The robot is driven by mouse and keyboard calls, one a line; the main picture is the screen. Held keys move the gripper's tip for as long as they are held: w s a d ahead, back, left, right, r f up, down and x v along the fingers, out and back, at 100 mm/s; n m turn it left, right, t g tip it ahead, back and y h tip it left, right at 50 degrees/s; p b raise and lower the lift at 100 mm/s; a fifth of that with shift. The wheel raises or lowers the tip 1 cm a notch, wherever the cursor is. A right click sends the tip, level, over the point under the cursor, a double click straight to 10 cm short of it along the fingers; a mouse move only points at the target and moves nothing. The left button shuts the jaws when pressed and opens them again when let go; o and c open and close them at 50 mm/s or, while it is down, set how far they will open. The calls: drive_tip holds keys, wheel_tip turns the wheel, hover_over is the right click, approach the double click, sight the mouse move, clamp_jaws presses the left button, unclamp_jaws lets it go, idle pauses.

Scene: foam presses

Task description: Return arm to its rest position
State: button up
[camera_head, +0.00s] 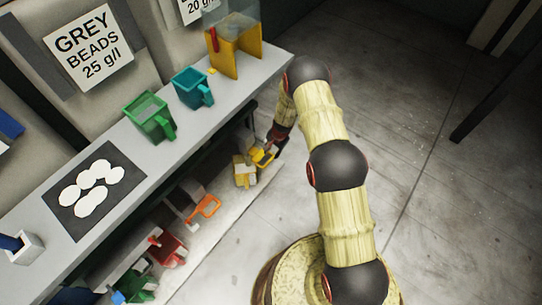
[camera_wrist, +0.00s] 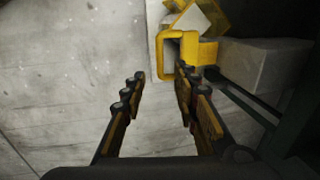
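My arm bends down at the right of the shelf in the head view. My gripper (camera_wrist: 160,75) points toward the lower shelf, with its two fingers apart and nothing between them. Its end (camera_head: 272,146) is dark and partly hidden in the head view, beside a yellow container. In the wrist view the yellow container (camera_wrist: 205,50) with its squarish handle lies just beyond the fingertips, nearest the right finger. I cannot tell whether that finger touches it.
The upper shelf (camera_head: 228,108) holds a green jug (camera_head: 150,117), a teal jug (camera_head: 192,88) and a yellow-framed clear bin (camera_head: 235,48). The lower shelf holds a red container (camera_head: 167,248) and an orange-handled one (camera_head: 206,207). Floor (camera_head: 440,190) at the right is open.

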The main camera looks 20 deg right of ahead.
drive_tip(key=shift+s+d+r, duration=0.1)
drive_tip(key=shift+s+r, duration=0.05)
drive_tip(key=shift+r, duration=0.55)
drive_tip(key=shift+s, duration=0.1)
drive_tip(key=s+a+r+n+g+y, duration=0.1)
drive_tip(key=s+a+r+n+g, duration=0.2)
drive_tip(key=s, duration=0.8)
drive_tip(key=s+r+n+t+p, duration=0.2)
drive_tip(key=s+r, duration=0.6)
drive_tip(key=r, duration=1.2)
drive_tip(key=s+r+n+t+h+p, duration=0.1)
drive_tip(key=s+r, duration=0.8)
drive_tip(key=r, duration=1.2)
drive_tip(key=s+r+n+t+h+p, duration=0.1)
drive_tip(key=s+r+n+t+p, duration=0.2)
drive_tip(key=s+r, duration=0.5)
wheel_tip(320, 180, up, 13)
drive_tip(key=shift+s+n+t+p, duration=0.35)
drive_tip(key=shift+n+p, duration=0.2)
drive_tip(key=shift+n, duration=0.35)
